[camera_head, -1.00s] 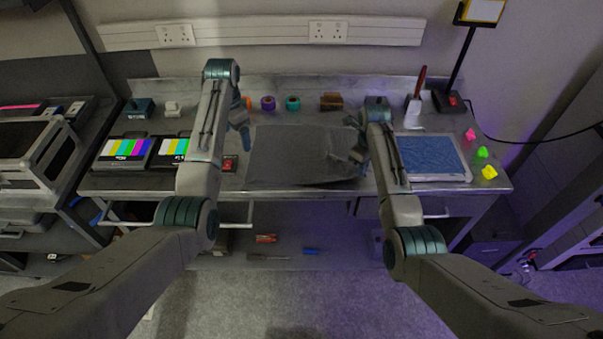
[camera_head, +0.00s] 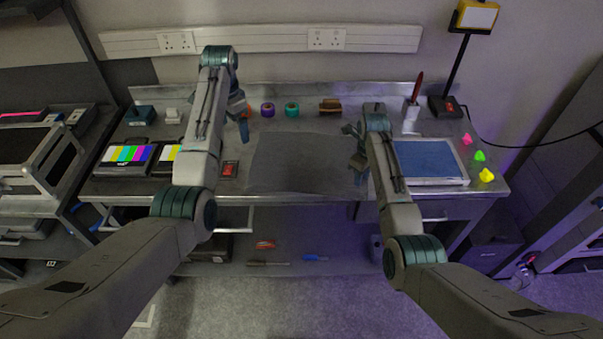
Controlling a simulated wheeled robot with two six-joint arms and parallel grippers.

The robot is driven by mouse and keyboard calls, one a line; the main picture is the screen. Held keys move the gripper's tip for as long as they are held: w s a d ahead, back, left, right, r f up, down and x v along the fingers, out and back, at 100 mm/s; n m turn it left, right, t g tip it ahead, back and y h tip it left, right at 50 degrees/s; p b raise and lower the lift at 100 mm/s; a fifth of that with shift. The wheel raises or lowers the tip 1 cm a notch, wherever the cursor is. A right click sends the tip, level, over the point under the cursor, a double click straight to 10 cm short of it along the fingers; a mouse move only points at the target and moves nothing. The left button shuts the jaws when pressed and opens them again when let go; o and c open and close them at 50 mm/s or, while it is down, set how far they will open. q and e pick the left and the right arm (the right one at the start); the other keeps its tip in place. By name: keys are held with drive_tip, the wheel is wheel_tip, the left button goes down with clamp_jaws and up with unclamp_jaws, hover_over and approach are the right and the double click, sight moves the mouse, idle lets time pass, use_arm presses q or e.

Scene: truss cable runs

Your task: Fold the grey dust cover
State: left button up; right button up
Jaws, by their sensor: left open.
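The grey dust cover (camera_head: 296,163) lies spread out on the workbench between my two arms. It is dark and close in colour to the bench top, and its right edge is partly hidden by my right gripper. My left gripper (camera_head: 242,128) is open and empty, above the bench just left of the cover's far left corner. My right gripper (camera_head: 354,152) is at the cover's right edge. I cannot tell whether its fingers are apart or whether they touch the cloth.
Tape rolls (camera_head: 292,109) and a brown block (camera_head: 330,106) stand behind the cover. A red-buttoned box (camera_head: 229,169) sits to its left, near colour-bar screens (camera_head: 126,154). A blue-topped tray (camera_head: 428,160) lies to the right. A lamp (camera_head: 462,60) stands at the back right.

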drive_tip(key=o, duration=1.2)
drive_tip(key=shift+r, duration=2.75)
